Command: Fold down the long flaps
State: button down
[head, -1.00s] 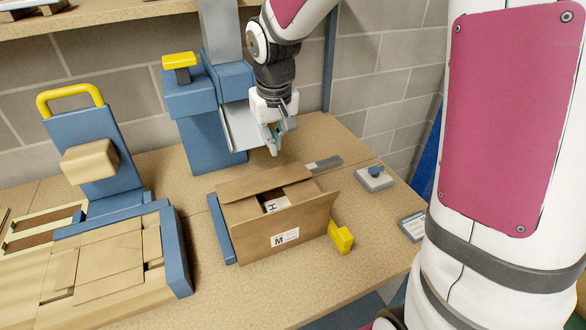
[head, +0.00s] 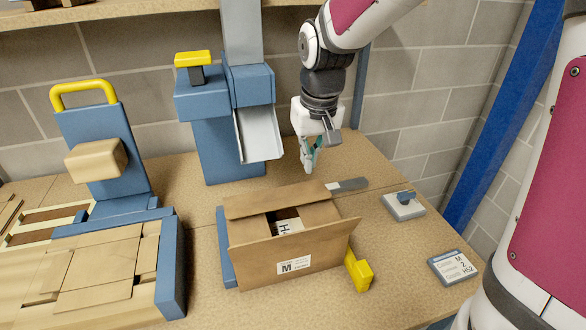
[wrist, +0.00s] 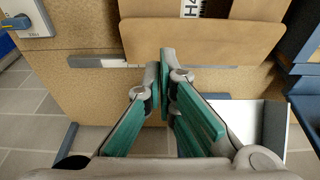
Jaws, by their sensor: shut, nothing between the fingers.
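An open cardboard box (head: 262,264) sits on the bench in a blue fixture, with an "M" label on its front. Its near long flap (head: 295,238) stands out toward the front, tilted up. Its far long flap (head: 270,196) is also raised; in the wrist view a broad flap (wrist: 200,40) lies ahead of the fingertips. A white item marked "H" (head: 289,227) shows inside the box. My gripper (head: 310,170) is above the bench behind the box, shut and empty, fingers pointing down. In the wrist view its fingertips (wrist: 166,68) are together near the flap's edge; contact cannot be told.
A blue dispenser with a grey chute (head: 258,135) stands behind the box. A blue press with a yellow handle (head: 83,95) is at left. A yellow clamp (head: 359,272), a small grey block with a blue knob (head: 404,206) and a label plate (head: 453,267) are at right.

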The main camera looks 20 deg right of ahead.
aim_at(309, 199)
jog(key=x, duration=0.2)
jog(key=s+x, duration=0.1)
jog(key=x, duration=0.4)
jog(key=shift+s+f, duration=0.15)
jog(key=shift+f, duration=0.5)
jog(key=shift+s+f, duration=0.5)
jog(key=shift+f, duration=0.35)
jog(key=shift+r, duration=0.2)
jog(key=shift+p+v, duration=0.6)
jog(key=shift+v, duration=0.25)
jog(key=p+v, duration=0.1)
jog(key=v, duration=0.1)
jog(key=w+p+v, duration=0.1)
jog(key=v, duration=0.2)
jog(key=shift+r, duration=0.1)
jog(key=s+v, duration=0.1)
jog(key=v, duration=0.7)
jog(key=shift+s, duration=0.4)
